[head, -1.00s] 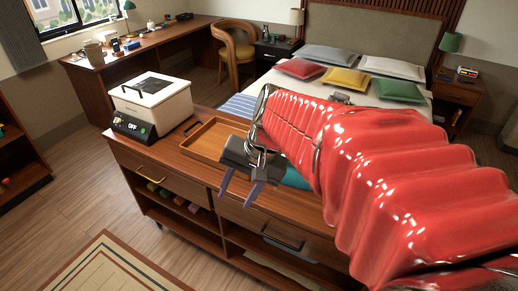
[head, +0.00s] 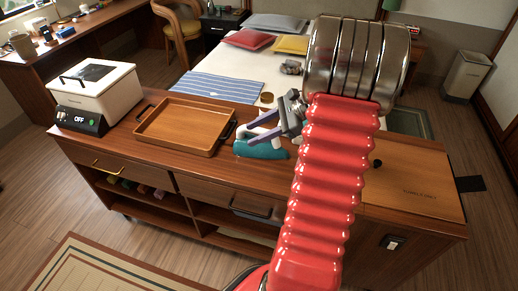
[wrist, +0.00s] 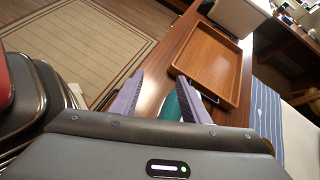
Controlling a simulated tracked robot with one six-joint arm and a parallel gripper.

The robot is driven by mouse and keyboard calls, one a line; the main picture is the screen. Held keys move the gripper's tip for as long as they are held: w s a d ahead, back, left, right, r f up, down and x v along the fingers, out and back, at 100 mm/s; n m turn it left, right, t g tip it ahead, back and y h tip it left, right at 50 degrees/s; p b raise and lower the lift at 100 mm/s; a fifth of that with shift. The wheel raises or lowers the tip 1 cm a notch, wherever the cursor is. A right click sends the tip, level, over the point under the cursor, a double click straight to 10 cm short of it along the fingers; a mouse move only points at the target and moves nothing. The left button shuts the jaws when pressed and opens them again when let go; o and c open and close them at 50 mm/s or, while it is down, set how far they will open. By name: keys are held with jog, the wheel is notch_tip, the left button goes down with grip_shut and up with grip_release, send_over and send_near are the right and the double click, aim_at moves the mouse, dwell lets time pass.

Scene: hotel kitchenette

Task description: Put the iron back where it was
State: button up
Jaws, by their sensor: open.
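The iron (head: 262,150), with a teal base and a paler upper part, sits on the wooden counter just right of the tray. My gripper (head: 254,131) has purple fingers that point left across the top of the iron. The fingers are apart. In the wrist view, part of the teal iron (wrist: 171,108) shows between and beyond the fingers of my gripper (wrist: 160,78). The rest of it is hidden by the gripper body. I cannot tell whether the fingers touch it.
A wooden tray (head: 184,126) lies empty on the counter (head: 120,145). A white appliance with a dark control box (head: 82,120) stands at the counter's left end. A lighter board (head: 415,190) with small print lies at the right end. The bed (head: 240,65) is behind.

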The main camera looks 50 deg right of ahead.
jog(key=s+d+f+m+t, duration=0.2)
jog(key=d, duration=0.3)
jog(key=s+d+f+m+t+h, duration=0.1)
jog(key=d+f+m, duration=0.1)
jog(key=d, duration=0.4)
jog(key=shift+s+d+m+t, duration=0.2)
jog(key=shift+s+m+t, duration=0.2)
jog(key=shift+m, duration=0.4)
jog(key=x, duration=0.8)
jog(key=shift+w+a+f, duration=0.15)
jog(key=shift+w+a, duration=0.05)
jog(key=shift+w, duration=0.05)
jog(key=shift+x, duration=2.6)
jog(key=shift+w, duration=0.1)
jog(key=shift+c, duration=0.4)
